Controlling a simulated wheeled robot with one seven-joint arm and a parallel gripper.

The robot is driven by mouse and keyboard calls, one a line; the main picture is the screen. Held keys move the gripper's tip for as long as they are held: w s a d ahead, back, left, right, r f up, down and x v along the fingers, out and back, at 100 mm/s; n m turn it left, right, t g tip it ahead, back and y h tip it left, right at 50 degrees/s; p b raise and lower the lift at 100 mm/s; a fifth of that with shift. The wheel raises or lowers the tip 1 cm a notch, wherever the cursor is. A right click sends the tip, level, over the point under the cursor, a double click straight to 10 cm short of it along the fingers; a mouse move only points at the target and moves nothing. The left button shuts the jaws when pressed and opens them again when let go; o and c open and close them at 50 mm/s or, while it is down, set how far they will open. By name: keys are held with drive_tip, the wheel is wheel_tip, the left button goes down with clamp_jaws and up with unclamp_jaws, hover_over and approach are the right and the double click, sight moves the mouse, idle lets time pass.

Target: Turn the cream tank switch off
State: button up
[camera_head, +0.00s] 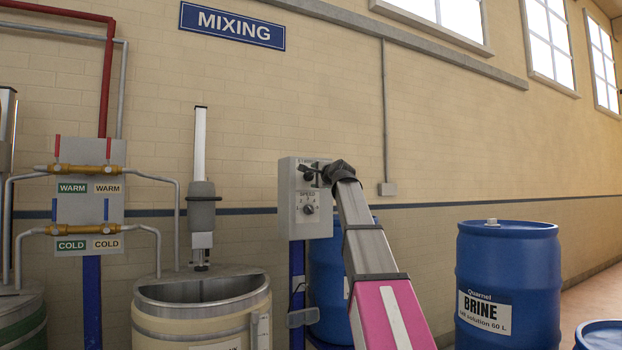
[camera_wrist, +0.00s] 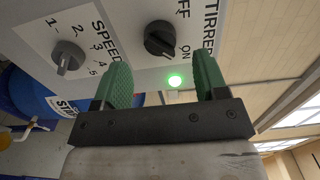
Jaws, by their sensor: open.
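The grey control box (camera_head: 298,213) is on a blue post beside the cream tank (camera_head: 165,325). Its black stirrer switch (camera_wrist: 159,40), marked OFF and ON, shows in the wrist view at top centre. A green lamp (camera_wrist: 175,80) near the ON mark is lit. In the head view my gripper (camera_head: 322,174) is at the box's upper right, partly covering the panel.
A grey speed knob (camera_wrist: 67,57) is beside the switch on the same panel. Blue drums (camera_head: 508,265) stand to the right and behind my arm. A mixer column (camera_head: 201,190) rises over the tank. Warm and cold valves (camera_head: 88,188) are at the left.

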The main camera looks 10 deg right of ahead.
sight(311, 176)
drive_tip(key=x, duration=0.4)
drive_tip(key=shift+w+a, duration=0.1)
drive_tip(key=shift+w, duration=0.2)
drive_tip(key=c, duration=0.9)
